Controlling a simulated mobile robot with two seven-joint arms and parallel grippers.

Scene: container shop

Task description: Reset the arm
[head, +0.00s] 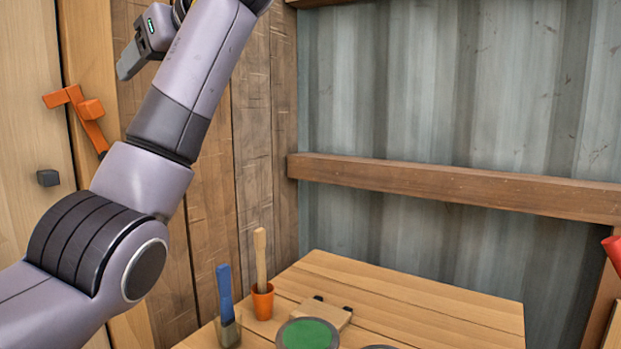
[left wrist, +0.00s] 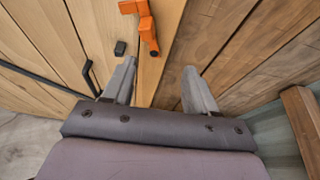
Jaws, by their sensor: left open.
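My left arm rises from the lower left of the head view, with its gripper (head: 130,62) high in front of the wooden wall. In the left wrist view the two grey fingers of this gripper (left wrist: 160,72) stand well apart with nothing between them. The gripper is open and empty, and touches nothing that I can see. In the head view only part of the gripper shows near the top edge. My right gripper is in neither view.
A wooden table (head: 420,310) holds a blue-handled brush (head: 225,290), an orange cup (head: 262,302) with a wooden handle, and a green-topped round thing (head: 307,335). An orange latch (head: 80,112) is on the wooden door. A wooden rail (head: 450,187) crosses the metal wall.

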